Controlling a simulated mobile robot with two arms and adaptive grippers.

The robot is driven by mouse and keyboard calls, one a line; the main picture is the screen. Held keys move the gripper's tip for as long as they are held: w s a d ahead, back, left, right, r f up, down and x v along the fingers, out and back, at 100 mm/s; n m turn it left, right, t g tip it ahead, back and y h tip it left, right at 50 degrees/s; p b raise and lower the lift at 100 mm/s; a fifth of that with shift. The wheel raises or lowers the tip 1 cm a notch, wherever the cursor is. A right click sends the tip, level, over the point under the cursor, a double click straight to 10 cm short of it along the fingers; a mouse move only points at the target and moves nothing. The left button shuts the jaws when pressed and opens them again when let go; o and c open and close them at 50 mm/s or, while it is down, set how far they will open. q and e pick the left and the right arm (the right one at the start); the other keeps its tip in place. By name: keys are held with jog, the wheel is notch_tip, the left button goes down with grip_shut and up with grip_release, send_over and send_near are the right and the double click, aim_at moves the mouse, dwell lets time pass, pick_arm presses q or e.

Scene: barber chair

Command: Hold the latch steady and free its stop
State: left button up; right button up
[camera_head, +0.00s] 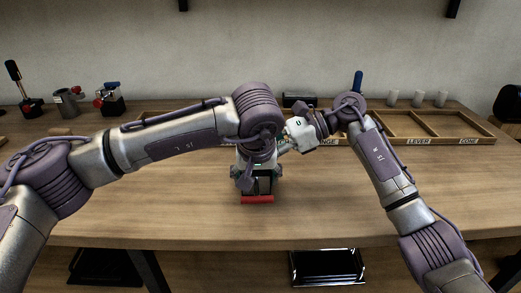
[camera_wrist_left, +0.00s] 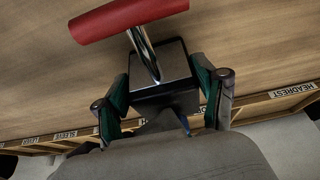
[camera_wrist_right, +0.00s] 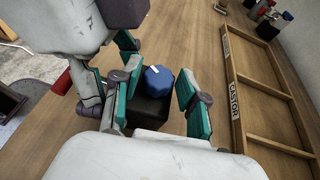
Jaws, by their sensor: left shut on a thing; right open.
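The latch has a red handle (camera_head: 257,199) on a metal rod (camera_wrist_left: 145,55) and a black block body (camera_wrist_left: 160,73). My left gripper (camera_wrist_left: 165,92) is shut on the block, one pad on each side. A bit of blue also shows low in the left wrist view (camera_wrist_left: 185,124). My right gripper (camera_wrist_right: 157,98) is open, with its fingers on either side of the knob and visible gaps. In the head view my arms hide the knob and most of the latch.
A black-handled lever device (camera_head: 30,105) and other hardware (camera_head: 110,100) stand at the back left. The table front (camera_head: 150,215) is clear.

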grip_shut()
jog(key=shift+w+a+n+g+h, duration=0.15)
jog(key=shift+n+g+h, duration=0.15)
jog(key=shift+n+g, duration=0.6)
jog(key=shift+w+d+n+g+h, duration=0.15)
jog(key=shift+n+g+h, duration=0.15)
jog(key=shift+n+g, duration=0.6)
jog(key=shift+a+f+g, duration=0.1)
jog(key=shift+a+g, duration=0.05)
jog(key=shift+g, duration=0.35)
jog(key=shift+n, duration=0.4)
grip_release()
jog(key=shift+h, duration=0.3)
jog(key=shift+s+g, duration=0.1)
jog(key=shift+g, duration=0.2)
jog(key=shift+t, duration=0.4)
